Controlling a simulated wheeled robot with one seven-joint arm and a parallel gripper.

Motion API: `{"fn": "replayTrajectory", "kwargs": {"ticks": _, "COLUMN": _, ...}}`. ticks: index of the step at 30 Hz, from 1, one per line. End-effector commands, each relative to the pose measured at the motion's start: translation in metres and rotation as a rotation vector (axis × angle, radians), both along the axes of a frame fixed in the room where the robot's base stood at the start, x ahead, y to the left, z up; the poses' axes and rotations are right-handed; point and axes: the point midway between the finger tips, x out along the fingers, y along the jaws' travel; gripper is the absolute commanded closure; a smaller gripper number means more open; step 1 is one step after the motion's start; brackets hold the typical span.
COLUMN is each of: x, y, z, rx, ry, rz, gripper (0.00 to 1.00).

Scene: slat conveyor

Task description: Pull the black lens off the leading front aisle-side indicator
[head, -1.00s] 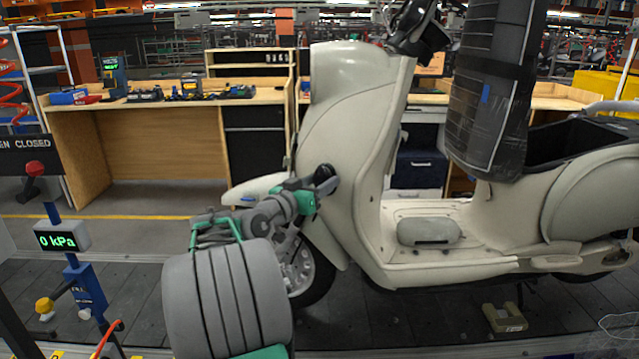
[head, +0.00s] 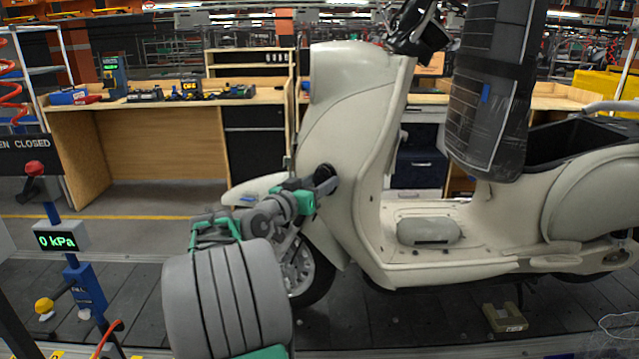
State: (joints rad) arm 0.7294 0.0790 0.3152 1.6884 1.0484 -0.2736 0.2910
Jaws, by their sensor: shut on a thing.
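A cream scooter (head: 345,110) stands side-on on the slat conveyor, its front to the left. The black lens (head: 326,172) of the front indicator sits against the side of the scooter's front shield. My gripper (head: 318,184) is at the lens and shut on it. The fingertips are small and partly hidden by the green and grey wrist. I cannot tell whether the lens is still seated in its housing.
A wooden workbench (head: 150,103) with tools stands behind. A gauge post (head: 62,236) reading 0 kPa stands at the left. A black wrapped column (head: 490,90) hangs over the scooter's floorboard. A small beige block (head: 505,318) lies on the conveyor.

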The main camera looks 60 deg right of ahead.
Motion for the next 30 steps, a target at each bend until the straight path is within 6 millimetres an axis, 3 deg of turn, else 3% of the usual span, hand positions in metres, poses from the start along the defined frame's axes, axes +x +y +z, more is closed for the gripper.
{"fn": "replayTrajectory", "kwargs": {"ticks": 30, "x": 0.002, "y": 0.012, "z": 0.000, "rx": 0.000, "ry": 0.000, "rz": 0.000, "gripper": 0.82}}
